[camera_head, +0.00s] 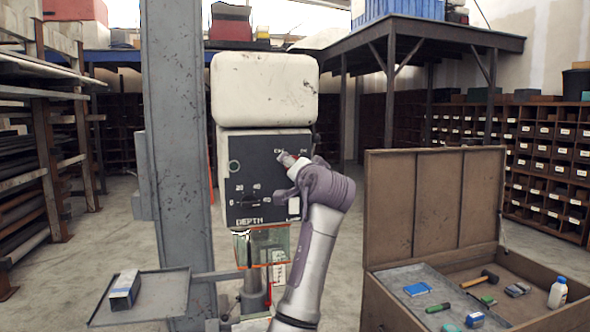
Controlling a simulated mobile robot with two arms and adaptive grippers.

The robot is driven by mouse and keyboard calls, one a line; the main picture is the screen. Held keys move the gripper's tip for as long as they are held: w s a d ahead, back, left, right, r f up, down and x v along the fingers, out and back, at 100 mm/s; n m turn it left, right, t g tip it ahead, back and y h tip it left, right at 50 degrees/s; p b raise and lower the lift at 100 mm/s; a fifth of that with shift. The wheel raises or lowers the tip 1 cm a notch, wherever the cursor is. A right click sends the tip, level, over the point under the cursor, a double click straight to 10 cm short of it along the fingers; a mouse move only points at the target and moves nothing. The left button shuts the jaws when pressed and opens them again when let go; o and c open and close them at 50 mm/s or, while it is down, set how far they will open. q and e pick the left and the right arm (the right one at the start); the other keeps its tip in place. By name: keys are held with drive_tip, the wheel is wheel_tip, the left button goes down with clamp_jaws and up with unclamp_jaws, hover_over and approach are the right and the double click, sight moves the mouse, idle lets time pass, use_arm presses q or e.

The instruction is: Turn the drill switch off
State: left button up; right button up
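The drill is a tall machine with a cream, scuffed head (264,88) and a dark control panel (240,175) on its front. The panel carries a depth dial with numbers (250,194) and the word DEPTH below it. Near the panel's upper right is a small, partly covered label (280,150). My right gripper (287,160) is at this upper right part, pointing toward the panel. It hides what lies behind it, so I cannot make out the switch or its position. Whether the fingers touch the panel or are open is unclear. My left gripper is out of view.
A grey column (176,130) stands left of the drill head. A side tray (158,297) holds a small box (125,289). An open wooden chest (433,205) with tools stands at the right. A clear guard (268,245) hangs below the drill head.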

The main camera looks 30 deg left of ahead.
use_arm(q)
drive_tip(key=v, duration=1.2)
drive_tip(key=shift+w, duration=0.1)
